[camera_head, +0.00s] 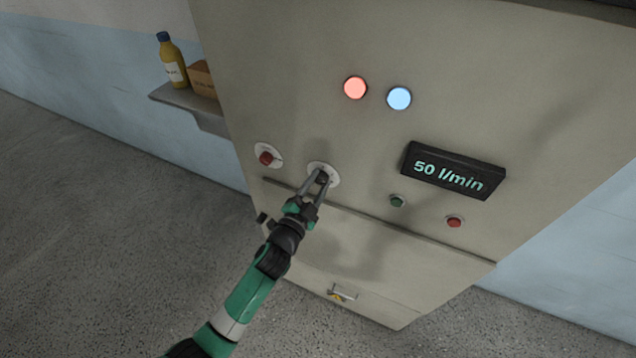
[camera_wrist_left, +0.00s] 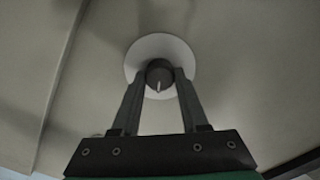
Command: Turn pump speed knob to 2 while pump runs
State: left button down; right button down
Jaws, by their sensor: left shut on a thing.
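The pump speed knob (camera_wrist_left: 159,76) is a small dark round knob with a pale pointer line, on a white round dial plate (camera_wrist_left: 160,47). In the head view the white plate (camera_head: 331,169) is on the beige cabinet front. My left gripper (camera_head: 322,178) reaches up to it from below. In the left wrist view its two fingers (camera_wrist_left: 160,80) stand on either side of the knob and are shut on it. The pointer line points down in the wrist view. No dial numbers can be read. A dark display (camera_head: 453,171) reads 50 l/min. My right gripper is not in view.
A red knob on a white plate (camera_head: 266,157) is left of the dial. A green button (camera_head: 397,201) and a red button (camera_head: 454,221) are to the right. Red (camera_head: 355,87) and blue (camera_head: 399,98) lamps glow above. A shelf (camera_head: 187,104) holds a bottle and box.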

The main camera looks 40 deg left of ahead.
pick_arm(q)
jog(key=shift+c, duration=2.1)
grip_release()
jog(key=v, duration=1.1)
jog(key=shift+s, duration=0.3)
jog(key=shift+d, duration=0.1)
